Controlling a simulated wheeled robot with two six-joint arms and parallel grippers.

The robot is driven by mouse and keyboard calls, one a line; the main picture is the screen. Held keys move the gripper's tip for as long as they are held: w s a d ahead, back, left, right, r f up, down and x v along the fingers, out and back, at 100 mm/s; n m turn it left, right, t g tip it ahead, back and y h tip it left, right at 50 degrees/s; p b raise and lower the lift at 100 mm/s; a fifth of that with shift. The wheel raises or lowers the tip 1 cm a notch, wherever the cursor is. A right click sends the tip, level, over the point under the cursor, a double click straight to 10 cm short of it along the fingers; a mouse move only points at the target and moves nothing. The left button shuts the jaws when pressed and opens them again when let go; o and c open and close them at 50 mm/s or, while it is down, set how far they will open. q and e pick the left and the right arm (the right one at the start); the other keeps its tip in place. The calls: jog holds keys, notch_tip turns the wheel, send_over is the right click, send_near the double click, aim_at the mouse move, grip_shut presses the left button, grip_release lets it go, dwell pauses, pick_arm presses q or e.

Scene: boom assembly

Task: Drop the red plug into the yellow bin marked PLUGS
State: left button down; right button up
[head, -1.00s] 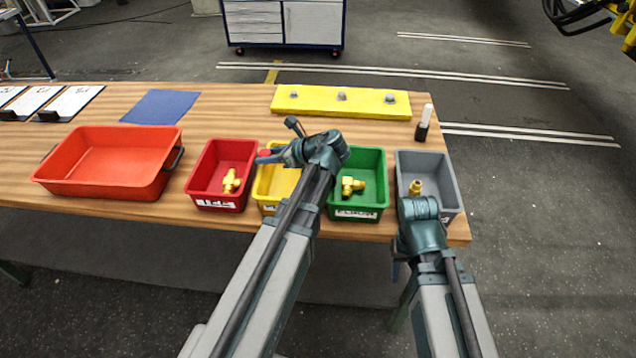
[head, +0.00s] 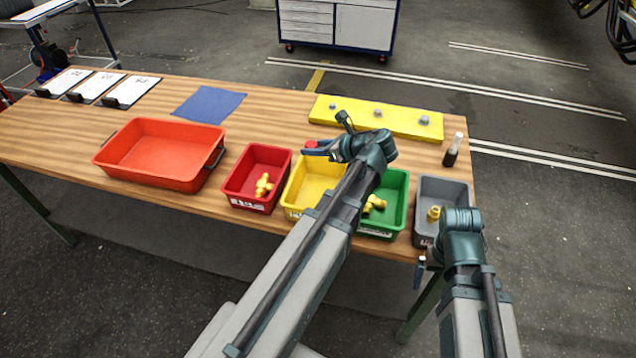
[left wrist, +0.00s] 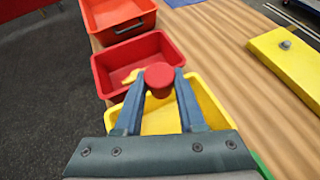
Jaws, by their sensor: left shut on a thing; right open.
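My left gripper (head: 316,150) is shut on the red plug (head: 311,144). The left wrist view shows the plug's round red head (left wrist: 159,77) between the two blue fingertips. The plug is held above the bins, near the far rim of the yellow bin (head: 299,192) in the head view. In the left wrist view it overlaps the border between the red bin and the yellow bin (left wrist: 208,102). My left arm hides part of the yellow bin, and its label is mostly covered. My right gripper (head: 420,272) is open, low in front of the grey bin, partly hidden by its wrist.
A red bin (head: 241,182) stands left of the yellow bin; a green bin (head: 398,190) and a grey bin (head: 456,190) stand right. Each holds a brass-coloured fitting. An orange tray (head: 150,174) is further left. A yellow plate (head: 400,121) lies behind.

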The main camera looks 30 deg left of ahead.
pick_arm(q)
notch_tip(320, 180, down, 6)
jog(key=b, duration=0.6)
jog(key=shift+f, duration=0.2)
jog(key=shift+r, duration=0.1)
jog(key=shift+c, duration=2.1)
grip_release()
jog(key=p+v, duration=0.6)
jog(key=v, duration=0.7)
jog(key=shift+d, duration=0.35)
jog(key=shift+r, duration=0.1)
